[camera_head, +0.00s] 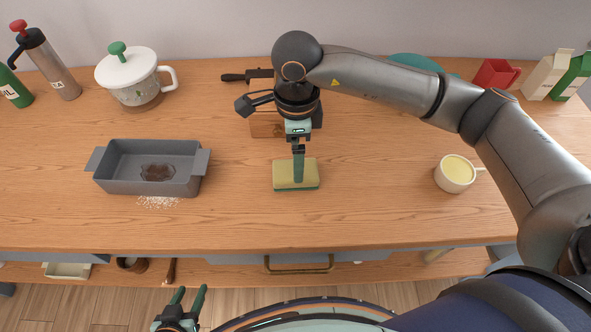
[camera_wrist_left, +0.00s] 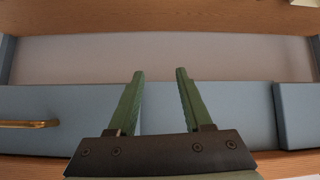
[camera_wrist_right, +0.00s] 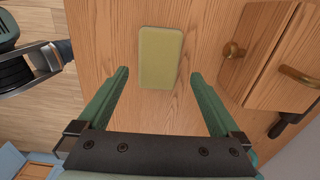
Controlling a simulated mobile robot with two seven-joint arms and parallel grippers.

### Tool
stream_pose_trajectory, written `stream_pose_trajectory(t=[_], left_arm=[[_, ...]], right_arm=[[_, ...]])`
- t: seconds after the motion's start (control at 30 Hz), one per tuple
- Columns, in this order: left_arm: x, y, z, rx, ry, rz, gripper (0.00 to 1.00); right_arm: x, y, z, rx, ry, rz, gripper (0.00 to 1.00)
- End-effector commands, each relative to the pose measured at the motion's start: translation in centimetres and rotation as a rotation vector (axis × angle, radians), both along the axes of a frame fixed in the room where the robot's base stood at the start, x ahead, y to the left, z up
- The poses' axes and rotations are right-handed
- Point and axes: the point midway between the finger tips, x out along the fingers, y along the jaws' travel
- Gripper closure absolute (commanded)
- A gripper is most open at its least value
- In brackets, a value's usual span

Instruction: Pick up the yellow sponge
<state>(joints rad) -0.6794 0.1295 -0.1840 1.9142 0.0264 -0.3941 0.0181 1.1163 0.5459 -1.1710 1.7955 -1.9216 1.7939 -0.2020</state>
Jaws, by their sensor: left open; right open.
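The yellow sponge (camera_head: 309,174) lies flat on the wooden counter, with a green underside showing at its front edge. It also shows in the right wrist view (camera_wrist_right: 160,52), ahead of and between the fingers. My right gripper (camera_head: 298,180) points down over the sponge; its green fingers hide part of it in the head view. It is open and empty, with no visible grip on the sponge. My left gripper (camera_head: 190,291) is open and empty, low in front of the counter. In the left wrist view its fingers (camera_wrist_left: 160,72) face a blue-grey drawer front.
A grey baking dish (camera_head: 103,168) stands left of the sponge, with white grains beside it. A wooden board (camera_head: 262,124) lies behind my right gripper. A cup (camera_head: 455,174) stands to the right. The counter around the sponge is clear in front.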

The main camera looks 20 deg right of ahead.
Motion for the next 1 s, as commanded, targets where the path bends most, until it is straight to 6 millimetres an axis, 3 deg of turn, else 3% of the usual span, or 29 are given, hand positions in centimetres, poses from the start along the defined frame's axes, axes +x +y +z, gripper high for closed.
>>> stream_pose_trajectory(t=[0.17,0.43,0.73,1.0], left_arm=[[0.0,0.0,0.4,0.0,0.001,0.0,0.5],[0.0,0.1,1.4,0.002,0.001,-0.001,0.5],[0.0,0.1,1.4,0.002,0.001,-0.001,0.5],[0.0,0.1,1.4,0.002,0.001,-0.001,0.5]], right_arm=[[-0.2,-0.1,-1.3,-0.001,0.003,-0.001,0.0],[-0.4,-0.4,-5.1,0.0,0.003,-0.001,0.0],[-0.4,-0.4,-5.8,0.002,0.0,0.001,0.0],[-0.4,-0.4,-5.8,0.002,0.0,0.001,0.28]])
